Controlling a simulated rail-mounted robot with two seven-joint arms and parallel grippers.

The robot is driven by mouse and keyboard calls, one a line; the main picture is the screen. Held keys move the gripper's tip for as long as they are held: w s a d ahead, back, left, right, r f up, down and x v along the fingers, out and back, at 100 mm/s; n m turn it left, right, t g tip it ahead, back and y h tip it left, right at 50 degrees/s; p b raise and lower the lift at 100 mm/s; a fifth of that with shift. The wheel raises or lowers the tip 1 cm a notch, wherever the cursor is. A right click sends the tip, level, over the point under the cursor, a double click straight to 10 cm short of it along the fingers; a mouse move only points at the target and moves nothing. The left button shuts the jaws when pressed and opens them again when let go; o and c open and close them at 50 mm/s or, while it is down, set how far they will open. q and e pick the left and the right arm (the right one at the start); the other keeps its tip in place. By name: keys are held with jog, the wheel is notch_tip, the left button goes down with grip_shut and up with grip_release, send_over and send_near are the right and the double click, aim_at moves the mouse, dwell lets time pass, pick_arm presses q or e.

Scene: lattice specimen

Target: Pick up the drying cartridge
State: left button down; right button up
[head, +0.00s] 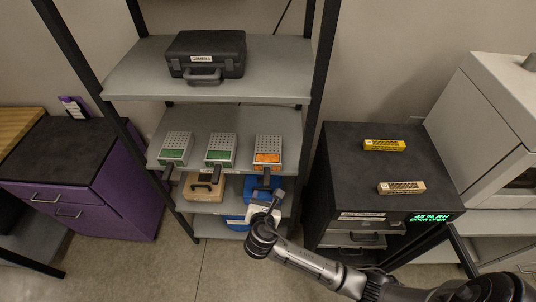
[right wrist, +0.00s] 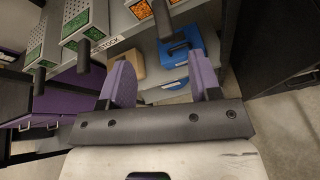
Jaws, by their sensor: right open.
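Three perforated grey cartridges with dark handles stand in a row on the middle shelf. The left (head: 174,149) and middle (head: 220,150) ones show green; the right one (head: 268,150) shows orange. My right gripper (head: 266,196) is just below and in front of the orange cartridge's handle. Its purple fingers (right wrist: 163,82) are apart with nothing between them. My left gripper is not in view.
Below are a tan box (head: 204,187) and a blue case (head: 254,185). A black case (head: 206,56) sits on the top shelf. A dark cabinet (head: 340,190) at right carries a yellow box (head: 384,145) and a tan box (head: 401,187). A purple cabinet (head: 120,205) stands at left.

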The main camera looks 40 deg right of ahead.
aim_at(267, 173)
jog(key=w+d+f+n, duration=0.1)
jog(key=w+d, duration=0.2)
jog(key=w+d+f+n, duration=0.1)
jog(key=w+d+f, duration=0.1)
jog(key=w+d, duration=0.1)
jog(key=w+d+f+n+b, duration=0.1)
jog(key=w+d+f, duration=0.1)
jog(key=w, duration=0.1)
jog(key=shift+w+d+f, duration=0.1)
jog(key=shift+w+d, duration=0.05)
jog(key=shift+d, duration=0.25)
dwell(0.4)
grip_shut()
dwell(0.4)
